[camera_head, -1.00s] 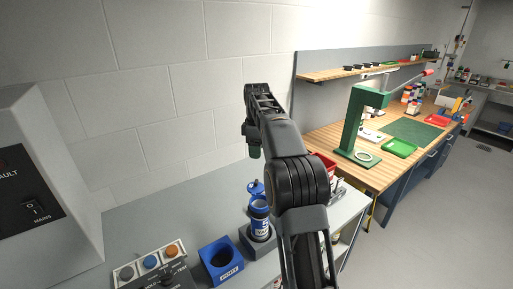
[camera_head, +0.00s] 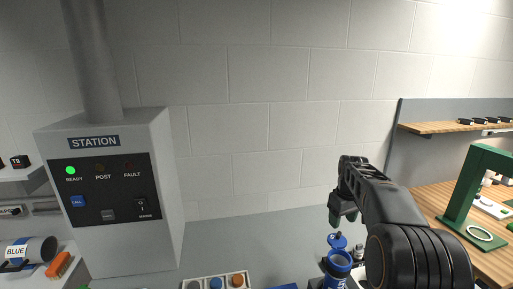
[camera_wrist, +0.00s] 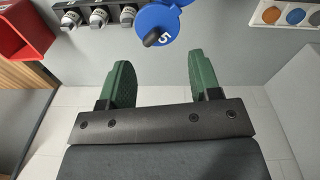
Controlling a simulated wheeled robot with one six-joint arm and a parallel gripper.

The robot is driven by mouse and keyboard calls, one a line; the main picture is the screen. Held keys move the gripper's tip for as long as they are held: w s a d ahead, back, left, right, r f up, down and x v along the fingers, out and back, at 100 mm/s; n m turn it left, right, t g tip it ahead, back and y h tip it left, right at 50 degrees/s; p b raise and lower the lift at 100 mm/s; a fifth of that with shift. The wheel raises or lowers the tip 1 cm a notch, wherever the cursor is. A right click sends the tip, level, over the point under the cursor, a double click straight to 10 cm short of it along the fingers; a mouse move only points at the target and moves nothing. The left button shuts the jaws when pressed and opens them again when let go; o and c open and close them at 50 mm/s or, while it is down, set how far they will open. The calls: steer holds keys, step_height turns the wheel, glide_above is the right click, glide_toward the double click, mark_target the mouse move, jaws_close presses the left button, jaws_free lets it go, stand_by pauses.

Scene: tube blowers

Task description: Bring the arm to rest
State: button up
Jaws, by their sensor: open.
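My arm reaches out over the grey bench (camera_head: 262,240) in the head view. My gripper (camera_head: 345,214) points down at its end, above and near a blue canister (camera_head: 339,262) with a raised blue lid. In the wrist view my gripper (camera_wrist: 157,70) has its two green fingers spread wide apart with nothing between them. The blue lid (camera_wrist: 158,22), marked 5, shows beyond the fingertips and apart from them. The canister's body is partly hidden by the head view's lower edge.
A grey station cabinet (camera_head: 159,200) with a lit green READY lamp (camera_head: 70,170) stands left. A wooden workbench (camera_head: 425,198) with a green stand (camera_head: 461,196) is right. A red bin (camera_wrist: 22,32) shows in the wrist view.

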steer(key=s+a+m+t, duration=0.1)
steer(key=s+a, duration=0.2)
steer(key=s, duration=0.5)
steer(key=s+a+f+m+t, duration=0.1)
steer(key=s+a, duration=0.3)
steer(key=s, duration=0.5)
steer(key=s+a+f+m+t, duration=0.1)
steer(key=s+a, duration=0.3)
steer(key=s, duration=0.4)
steer(key=shift+s+m+t+b, duration=0.15)
steer(key=shift+m+t+b, duration=0.3)
steer(key=shift+m+t, duration=0.15)
